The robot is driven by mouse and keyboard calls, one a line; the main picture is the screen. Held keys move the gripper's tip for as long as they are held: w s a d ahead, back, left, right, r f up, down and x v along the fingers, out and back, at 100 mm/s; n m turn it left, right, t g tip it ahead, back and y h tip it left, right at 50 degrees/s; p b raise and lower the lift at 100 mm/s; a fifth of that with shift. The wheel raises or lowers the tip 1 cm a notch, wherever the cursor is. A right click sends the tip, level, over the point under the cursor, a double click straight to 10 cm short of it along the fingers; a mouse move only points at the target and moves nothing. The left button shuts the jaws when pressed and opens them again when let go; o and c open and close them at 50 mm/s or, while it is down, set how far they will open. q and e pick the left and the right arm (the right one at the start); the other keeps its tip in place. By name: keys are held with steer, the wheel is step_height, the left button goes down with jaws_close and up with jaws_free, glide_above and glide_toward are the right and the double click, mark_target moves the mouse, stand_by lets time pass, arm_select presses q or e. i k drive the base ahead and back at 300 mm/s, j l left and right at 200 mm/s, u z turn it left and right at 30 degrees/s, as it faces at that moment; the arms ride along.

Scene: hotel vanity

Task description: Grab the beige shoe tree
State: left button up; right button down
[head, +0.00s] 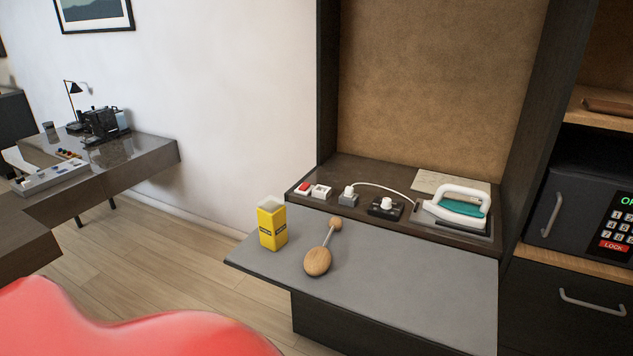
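The beige shoe tree (318,261) lies on the grey pull-out shelf (410,298). It has a large oval wooden end toward the front, a thin metal rod, and a small round wooden knob toward the back. It lies at a slant and nothing covers it. Neither of my grippers is in view.
A yellow box (271,227) stands just left of the shoe tree. Behind it, an iron (459,208), a white cable and several switches and sockets sit on a dark ledge (365,174). A safe (578,200) is at right. The shelf's right part is clear.

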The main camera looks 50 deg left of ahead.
mark_target(318, 260)
steer(key=u, duration=1.55)
steer(key=l+u, duration=0.25)
